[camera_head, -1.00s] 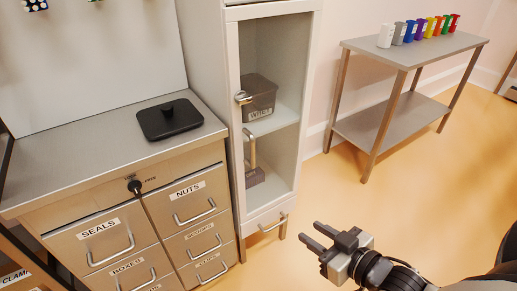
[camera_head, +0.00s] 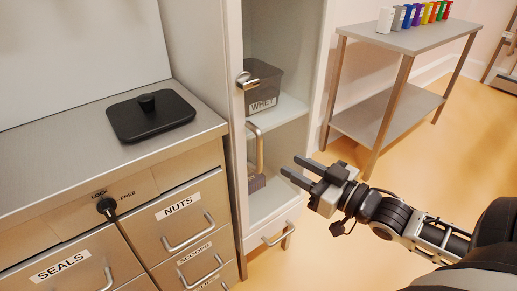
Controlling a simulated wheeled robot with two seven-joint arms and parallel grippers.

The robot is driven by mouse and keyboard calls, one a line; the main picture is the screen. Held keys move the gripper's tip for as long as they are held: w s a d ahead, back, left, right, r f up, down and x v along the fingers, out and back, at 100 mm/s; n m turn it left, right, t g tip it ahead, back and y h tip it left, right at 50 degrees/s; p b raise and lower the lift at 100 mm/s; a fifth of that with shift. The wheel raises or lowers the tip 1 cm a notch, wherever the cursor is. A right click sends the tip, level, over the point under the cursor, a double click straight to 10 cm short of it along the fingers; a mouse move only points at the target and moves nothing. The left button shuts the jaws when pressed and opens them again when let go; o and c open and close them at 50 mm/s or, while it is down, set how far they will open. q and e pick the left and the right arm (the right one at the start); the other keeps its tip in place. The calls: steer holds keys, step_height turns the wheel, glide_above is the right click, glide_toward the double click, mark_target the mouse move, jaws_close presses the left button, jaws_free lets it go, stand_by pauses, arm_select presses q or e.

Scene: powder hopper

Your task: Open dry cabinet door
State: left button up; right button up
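The dry cabinet (camera_head: 233,120) is a tall pale unit left of the picture's middle. Its front has a clear door panel (camera_head: 285,70) that looks closed. A metal latch (camera_head: 247,82) sits on the left side of the door, with an upright bar handle (camera_head: 259,150) below it. Through the panel I see a grey bin (camera_head: 265,88) labelled WHEY on a shelf and a darker item below. My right gripper (camera_head: 292,166) is open and empty, its fingers pointing left toward the handle, to its right and apart from it. My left gripper is not in view.
A counter with drawers (camera_head: 180,222) stands left of the cabinet, with a black lidded tray (camera_head: 150,118) on top. A side table (camera_head: 400,40) with several coloured containers stands at the back right. A small drawer handle (camera_head: 277,236) juts out below the door.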

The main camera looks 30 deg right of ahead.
mark_target(262, 149)
steer(key=b+x, duration=0.1)
steer(key=x, duration=1)
steer(key=shift+s, duration=0.1)
jaws_close()
